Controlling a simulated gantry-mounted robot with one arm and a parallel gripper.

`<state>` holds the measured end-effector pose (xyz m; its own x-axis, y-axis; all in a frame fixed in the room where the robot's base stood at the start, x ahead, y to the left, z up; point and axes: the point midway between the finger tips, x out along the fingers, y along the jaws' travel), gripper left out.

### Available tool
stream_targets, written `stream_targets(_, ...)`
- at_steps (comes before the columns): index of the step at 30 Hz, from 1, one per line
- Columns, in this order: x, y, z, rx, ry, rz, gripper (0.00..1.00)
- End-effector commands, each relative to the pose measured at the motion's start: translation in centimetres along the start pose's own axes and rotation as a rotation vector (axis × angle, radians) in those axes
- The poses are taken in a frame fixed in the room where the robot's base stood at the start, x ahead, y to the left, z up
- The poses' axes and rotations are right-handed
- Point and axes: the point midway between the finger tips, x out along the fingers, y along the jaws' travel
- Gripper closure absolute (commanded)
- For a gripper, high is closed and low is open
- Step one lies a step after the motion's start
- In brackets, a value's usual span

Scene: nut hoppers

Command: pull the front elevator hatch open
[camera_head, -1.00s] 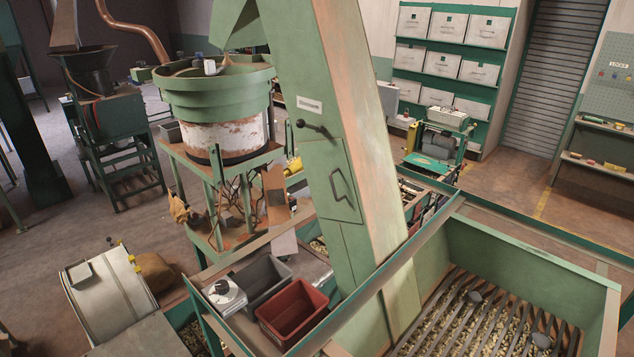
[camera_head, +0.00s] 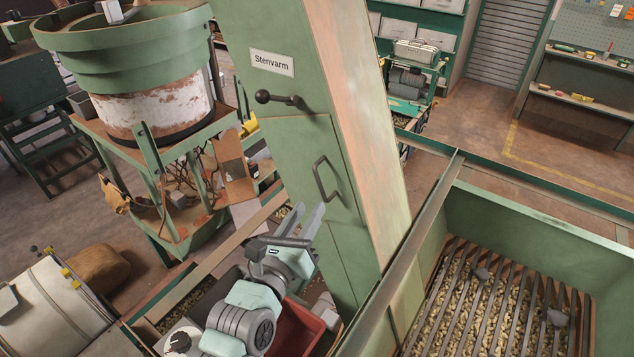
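The front elevator hatch (camera_head: 296,160) is a green panel low on the slanted green elevator column (camera_head: 245,25). It looks shut, lying flush with the column face. A dark bar handle (camera_head: 318,180) is on its right half. A dark lever with a round knob (camera_head: 278,98) sits at its top edge, under the "Stenvarm" label (camera_head: 272,62). My gripper (camera_head: 309,218) is below and left of the bar handle, apart from it, with its fingers pointing up. The fingers look spread with nothing between them. My arm hides part of the bins below.
A red bin (camera_head: 298,325) lies under my arm. A hopper with a bar grate and nuts (camera_head: 462,300) stands at right, its green rail running close beside the column. A green bowl on a rusty drum (camera_head: 150,105) stands at left.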

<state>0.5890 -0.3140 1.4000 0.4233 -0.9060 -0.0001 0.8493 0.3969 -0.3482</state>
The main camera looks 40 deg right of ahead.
Motion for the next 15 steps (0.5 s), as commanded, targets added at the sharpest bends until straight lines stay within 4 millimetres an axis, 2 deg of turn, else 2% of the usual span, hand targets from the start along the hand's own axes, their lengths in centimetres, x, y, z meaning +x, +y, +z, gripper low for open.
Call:
stream_targets(9, 5.3, -0.3, 0.1, -0.004, 0.002, -0.005, 0.7)
stream_targets(15, 7.4, -0.1, 0.1, -0.003, 0.0, -0.002, 0.7)
